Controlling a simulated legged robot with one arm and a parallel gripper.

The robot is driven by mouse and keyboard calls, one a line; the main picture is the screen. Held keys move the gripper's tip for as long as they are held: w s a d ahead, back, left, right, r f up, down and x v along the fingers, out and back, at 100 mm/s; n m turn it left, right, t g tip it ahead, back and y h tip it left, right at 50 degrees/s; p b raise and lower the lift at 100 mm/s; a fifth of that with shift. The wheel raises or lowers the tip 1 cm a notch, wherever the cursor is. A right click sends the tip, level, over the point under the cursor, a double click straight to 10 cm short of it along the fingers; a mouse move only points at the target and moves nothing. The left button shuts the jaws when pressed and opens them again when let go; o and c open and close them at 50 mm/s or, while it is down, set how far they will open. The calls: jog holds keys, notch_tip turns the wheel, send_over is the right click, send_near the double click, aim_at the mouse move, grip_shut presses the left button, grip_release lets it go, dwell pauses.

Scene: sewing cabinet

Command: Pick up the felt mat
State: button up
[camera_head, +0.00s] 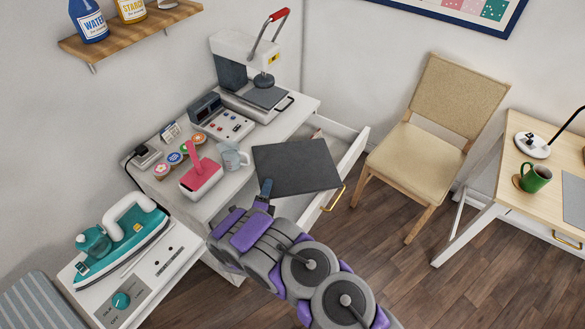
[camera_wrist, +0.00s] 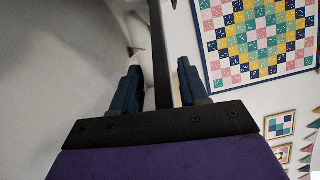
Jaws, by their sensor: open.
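The felt mat (camera_head: 297,165) is a flat dark grey square. In the head view it juts from the cabinet top's front edge out over the open drawer. My gripper (camera_head: 265,186) is at the mat's near left edge. In the wrist view a dark thin slab, which looks like the mat edge-on (camera_wrist: 161,35), runs down between the two blue fingers of my gripper (camera_wrist: 160,75). The fingers are open, with a visible gap on each side of the slab. I cannot tell exactly how the mat is supported underneath.
The drawer (camera_head: 345,165) stands open below the mat. A heat press (camera_head: 245,75) is behind. A chair (camera_head: 435,145) stands right, with bare floor (camera_head: 390,265) in front.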

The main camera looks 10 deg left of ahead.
jog(key=shift+d+r, duration=0.15)
jog(key=shift+d, duration=0.25)
jog(key=shift+d+r, duration=0.1)
jog(key=shift+d, duration=0.25)
jog(key=c, duration=0.3)
jog(key=shift+s+a+f, duration=0.1)
jog(key=shift+a+f, duration=0.15)
jog(key=shift+a, duration=0.45)
grip_shut()
jog(key=shift+d, duration=0.45)
jog(key=shift+r, duration=0.1)
